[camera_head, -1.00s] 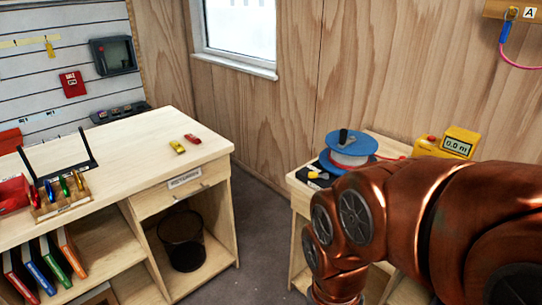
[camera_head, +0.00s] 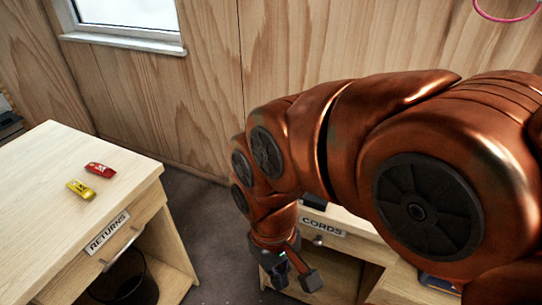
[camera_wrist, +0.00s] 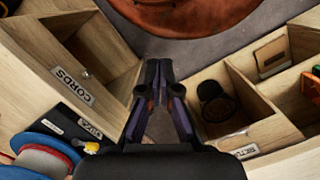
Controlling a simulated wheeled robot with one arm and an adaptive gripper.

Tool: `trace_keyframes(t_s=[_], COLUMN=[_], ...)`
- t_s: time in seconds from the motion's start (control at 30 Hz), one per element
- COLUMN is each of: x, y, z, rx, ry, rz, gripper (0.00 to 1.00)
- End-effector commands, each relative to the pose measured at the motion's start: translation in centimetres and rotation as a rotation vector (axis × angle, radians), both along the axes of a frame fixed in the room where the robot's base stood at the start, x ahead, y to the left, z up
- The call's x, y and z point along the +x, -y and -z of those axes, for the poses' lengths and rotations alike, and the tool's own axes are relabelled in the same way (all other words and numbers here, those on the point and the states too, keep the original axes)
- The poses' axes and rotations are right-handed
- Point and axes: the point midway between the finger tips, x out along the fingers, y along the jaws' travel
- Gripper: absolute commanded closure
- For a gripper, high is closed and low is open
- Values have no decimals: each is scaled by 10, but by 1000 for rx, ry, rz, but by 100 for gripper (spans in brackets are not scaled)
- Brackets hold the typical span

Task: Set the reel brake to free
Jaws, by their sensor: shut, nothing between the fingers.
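In the wrist view the blue reel (camera_wrist: 38,152) with pale and red cord wound on it shows at the lower left. Beside it is a black brake plate (camera_wrist: 78,122) with small white labels and a yellow lever (camera_wrist: 91,147) at its lower right end. The lever's setting is too small to read. In the head view my arm hides the reel and the lever. My gripper (camera_wrist: 158,72) is shut and empty, apart from the reel and plate. In the head view my gripper (camera_head: 293,277) hangs low in front of the cords bench.
A drawer marked CORDS (camera_head: 323,228) is under the reel's bench top. A dark bin (camera_wrist: 214,100) sits below. Open floor (camera_head: 200,215) lies between the benches.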

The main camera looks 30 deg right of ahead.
Motion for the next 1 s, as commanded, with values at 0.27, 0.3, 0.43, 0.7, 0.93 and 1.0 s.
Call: trace_keyframes(t_s=[0.27,0.3,0.43,0.7,0.93,1.0], x=[0,0,7,68,133,153], y=[0,0,1,9,25,32], z=[0,0,-3,-28,-47,-50], rx=[0,0,0,8,17,20], ry=[0,0,-3,-8,-18,-23], rz=[0,0,-2,-15,-12,-7], gripper=[100,100,100,100,100,100])
